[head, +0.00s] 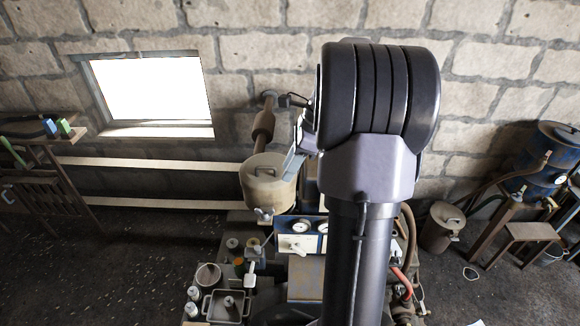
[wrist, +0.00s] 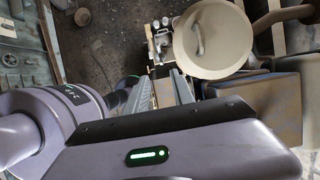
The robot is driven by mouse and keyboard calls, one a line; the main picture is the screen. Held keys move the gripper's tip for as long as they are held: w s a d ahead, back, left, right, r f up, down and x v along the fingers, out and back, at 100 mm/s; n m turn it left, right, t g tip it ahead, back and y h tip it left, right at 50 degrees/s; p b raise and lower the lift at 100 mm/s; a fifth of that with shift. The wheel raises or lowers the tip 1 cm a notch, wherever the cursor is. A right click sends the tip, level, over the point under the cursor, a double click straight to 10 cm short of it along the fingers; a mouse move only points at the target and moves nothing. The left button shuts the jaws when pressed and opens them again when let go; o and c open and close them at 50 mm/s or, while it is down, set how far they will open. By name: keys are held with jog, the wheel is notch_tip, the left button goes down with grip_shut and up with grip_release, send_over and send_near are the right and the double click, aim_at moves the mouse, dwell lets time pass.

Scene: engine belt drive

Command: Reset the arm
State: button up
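My gripper (wrist: 163,76) shows in the wrist view with its two fingers apart and nothing held between them. Its fingertips point toward the workbench area beside a beige lidded pot (wrist: 213,38). In the head view my arm rises up the middle of the picture, and its large dark joint hides most of the gripper. Only a grey part of the gripper end shows left of that joint, close to the beige lidded pot (head: 268,183).
A gauge panel (head: 300,236) and small containers stand on the crowded bench below. A wooden rack (head: 40,170) is at left. A blue drum (head: 552,160) and a lidded can (head: 441,228) stand at right. The dark floor (head: 130,265) at left is mostly clear.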

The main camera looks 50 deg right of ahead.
dwell(0.3)
jog(key=s+a+f+n+h+b, duration=0.1)
jog(key=a+f+n+b, duration=0.55)
jog(key=a+b, duration=0.45)
jog(key=s+a+f+n+b, duration=0.1)
jog(key=a+f+n+b, duration=0.5)
jog(key=a+b, duration=0.5)
jog(key=s+a+f+n+t+b, duration=0.1)
jog(key=s+a+f+n+b, duration=0.4)
jog(key=f, duration=0.4)
jog(key=s+a+f+n+t+b, duration=0.1)
jog(key=s+a+f+n+b, duration=0.5)
jog(key=f+b, duration=0.3)
jog(key=shift+s+a+f+b, duration=0.25)
jog(key=shift+a+b, duration=0.35)
jog(key=shift+a, duration=0.3)
